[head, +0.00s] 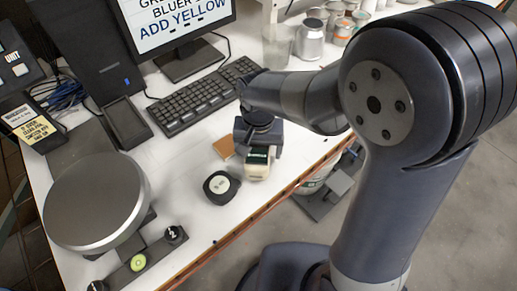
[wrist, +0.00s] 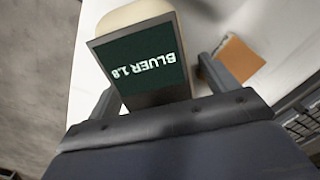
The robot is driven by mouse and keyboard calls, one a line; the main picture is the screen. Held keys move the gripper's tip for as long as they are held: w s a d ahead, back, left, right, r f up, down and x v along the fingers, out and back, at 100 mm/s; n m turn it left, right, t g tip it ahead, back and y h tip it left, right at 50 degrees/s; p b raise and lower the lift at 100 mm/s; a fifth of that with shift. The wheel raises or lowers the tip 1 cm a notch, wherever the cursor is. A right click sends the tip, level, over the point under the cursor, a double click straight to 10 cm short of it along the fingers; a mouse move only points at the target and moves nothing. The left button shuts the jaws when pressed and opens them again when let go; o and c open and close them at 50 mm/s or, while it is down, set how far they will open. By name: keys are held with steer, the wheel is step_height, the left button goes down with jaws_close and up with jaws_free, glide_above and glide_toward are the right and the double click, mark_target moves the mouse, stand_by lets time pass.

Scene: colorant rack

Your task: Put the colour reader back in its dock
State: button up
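The colour reader (head: 257,168) is a cream device with a dark green screen. It is at the table's front edge, just below my gripper (head: 258,148) in the head view. In the wrist view the reader (wrist: 140,62) shows its screen, reading "BLUER 1.8", between the two fingers of my gripper (wrist: 160,85). A gap shows between the reader and the right finger; the left finger is partly hidden behind the reader. I cannot tell whether the reader touches the table. A black, shallow cradle that looks like the dock (head: 126,123) lies left of the keyboard, empty.
An orange-brown square (head: 223,147) lies beside the reader. A black round puck (head: 221,186) is close to its left. The keyboard (head: 203,98), a large grey disc (head: 97,200) and a monitor (head: 177,22) take up much of the table. Cans (head: 311,38) stand at the back.

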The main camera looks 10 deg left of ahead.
steer(key=c, duration=1.5)
steer(key=shift+r, duration=0.15)
steer(key=shift+c, duration=0.5)
